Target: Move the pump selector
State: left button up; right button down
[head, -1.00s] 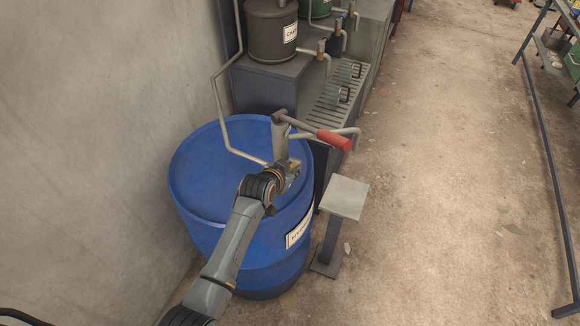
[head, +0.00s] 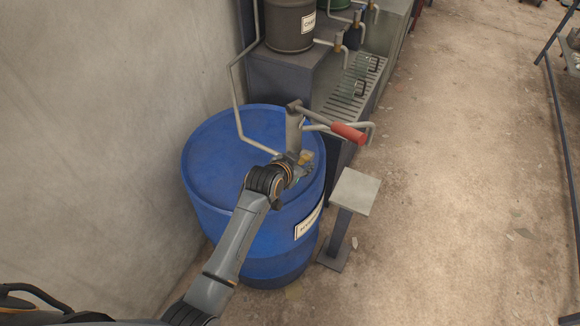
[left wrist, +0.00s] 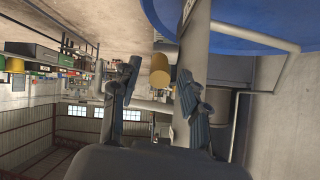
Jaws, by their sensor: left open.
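A hand pump with a grey post (head: 294,128) and a red-gripped handle (head: 347,133) stands on a blue drum (head: 225,150). A small brass-yellow piece, which looks like the pump selector (head: 306,157), sits low beside the post. My left gripper (head: 299,168) is at the post's foot, close to this piece and partly hiding it. In the left wrist view the brass cylinder (left wrist: 159,70) shows between the two spread fingers of my open left gripper (left wrist: 157,98), with the grey post behind the right finger. Whether a finger touches it, I cannot tell. My right gripper is out of view.
A small stand with a square top (head: 355,191) is right of the drum. Behind, a grated tray (head: 343,105) holds glasses (head: 352,86), below a dark keg (head: 290,24). A bent pipe (head: 235,90) runs by the wall. The floor (head: 460,190) at right is mostly clear.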

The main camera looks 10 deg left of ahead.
pick_arm(q)
jog(key=v, duration=0.9)
jog(key=shift+s, duration=0.2)
